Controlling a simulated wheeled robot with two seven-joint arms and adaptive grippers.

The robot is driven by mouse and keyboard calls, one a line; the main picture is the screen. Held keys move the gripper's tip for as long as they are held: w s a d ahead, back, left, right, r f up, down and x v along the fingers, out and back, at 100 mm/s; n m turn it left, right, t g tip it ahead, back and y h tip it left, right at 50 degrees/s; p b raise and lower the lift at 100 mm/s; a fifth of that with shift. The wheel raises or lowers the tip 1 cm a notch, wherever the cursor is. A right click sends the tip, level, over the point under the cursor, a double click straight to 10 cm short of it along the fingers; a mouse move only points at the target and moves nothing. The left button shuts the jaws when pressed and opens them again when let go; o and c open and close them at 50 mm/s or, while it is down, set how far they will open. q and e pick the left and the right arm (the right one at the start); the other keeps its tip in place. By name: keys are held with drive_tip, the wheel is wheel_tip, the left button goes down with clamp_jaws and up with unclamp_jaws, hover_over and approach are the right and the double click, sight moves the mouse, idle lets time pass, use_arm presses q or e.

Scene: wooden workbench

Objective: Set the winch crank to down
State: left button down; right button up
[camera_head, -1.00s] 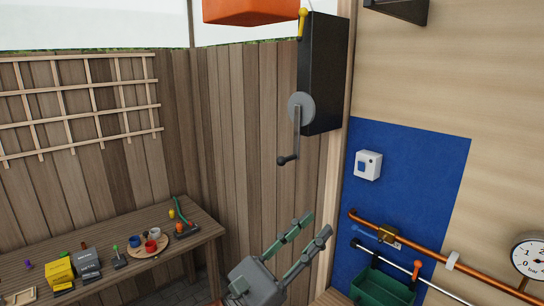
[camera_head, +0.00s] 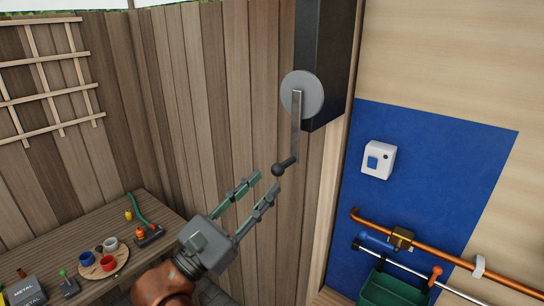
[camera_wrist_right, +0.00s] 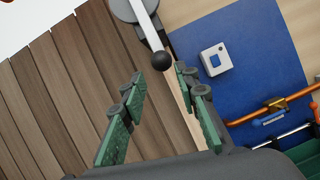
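The winch crank (camera_head: 296,128) is a grey arm hanging down from a round grey disc (camera_head: 302,94) on the side of a black box (camera_head: 325,60). Its dark handle (camera_head: 285,166) with a ball end sticks out at the lower end. My right gripper (camera_head: 267,184) is open and empty, its green-padded fingers pointing up toward the handle, just below and left of it. In the right wrist view the black ball (camera_wrist_right: 161,61) shows beyond the two fingertips, apart from them. My left gripper is not in view.
A wooden workbench (camera_head: 60,240) with cups, a tray and small items stands at the lower left. On the right are a blue panel (camera_head: 430,170), a white switch box (camera_head: 378,160), a copper pipe (camera_head: 440,250) and a green bin (camera_head: 385,290).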

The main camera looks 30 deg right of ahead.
sight(284, 162)
drive_tip(key=x, duration=0.5)
drive_tip(key=p+x, duration=0.1)
drive_tip(key=x, duration=0.1)
drive_tip(key=shift+s+d+r, duration=0.1)
drive_tip(key=shift+s+d, duration=0.15)
drive_tip(key=shift+w, duration=0.15)
drive_tip(key=shift+c, duration=0.6)
clamp_jaws()
